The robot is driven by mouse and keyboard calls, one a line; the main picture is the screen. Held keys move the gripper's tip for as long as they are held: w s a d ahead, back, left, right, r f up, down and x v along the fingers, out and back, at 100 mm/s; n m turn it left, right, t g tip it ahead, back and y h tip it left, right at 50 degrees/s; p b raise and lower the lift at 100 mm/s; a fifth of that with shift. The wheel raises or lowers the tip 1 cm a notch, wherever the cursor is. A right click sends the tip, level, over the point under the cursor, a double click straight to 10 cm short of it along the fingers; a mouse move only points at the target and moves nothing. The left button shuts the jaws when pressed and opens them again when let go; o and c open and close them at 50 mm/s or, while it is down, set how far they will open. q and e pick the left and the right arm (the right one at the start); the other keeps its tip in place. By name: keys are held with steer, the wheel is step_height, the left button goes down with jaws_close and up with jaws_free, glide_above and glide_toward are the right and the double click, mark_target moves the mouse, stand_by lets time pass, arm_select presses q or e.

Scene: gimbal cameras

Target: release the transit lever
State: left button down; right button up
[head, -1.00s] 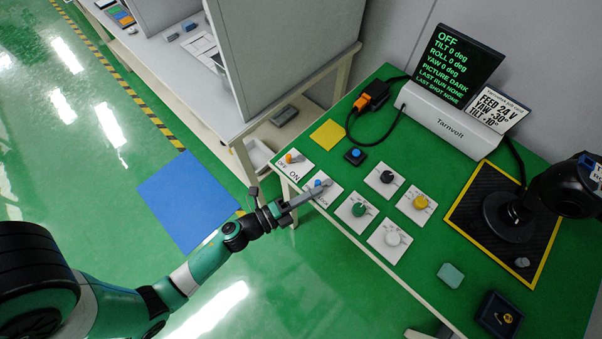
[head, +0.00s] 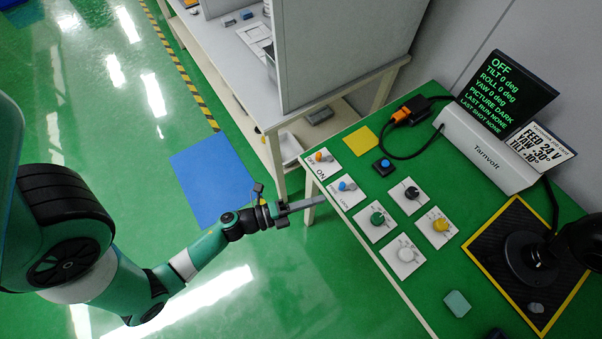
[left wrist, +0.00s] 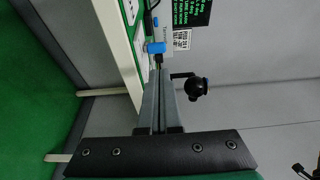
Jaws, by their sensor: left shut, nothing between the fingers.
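A lever with a blue knob (head: 343,186) sits on a white plate (head: 350,197) near the table's front left edge. The plate's lettering is too small to read surely. The blue knob also shows in the left wrist view (left wrist: 155,47), just beyond the fingertips. My left gripper (head: 322,200) is shut and empty, at the table's front edge, a little apart from the lever. Its shut fingers show in the left wrist view (left wrist: 158,78). My right gripper is out of view.
An orange-knobbed OFF/ON switch (head: 321,157) lies behind the lever. Black (head: 410,193), green (head: 377,219), yellow (head: 440,225) and white (head: 405,254) knobs lie right of it. The screen (head: 507,92) reads OFF. A black gimbal base (head: 527,258) stands right.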

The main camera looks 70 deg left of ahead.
arm_select(q)
steer(key=s+a+p, duration=0.1)
steer(key=s+a, duration=0.1)
steer(key=s, duration=0.1)
steer(key=shift+a, duration=0.35)
stand_by(0.3)
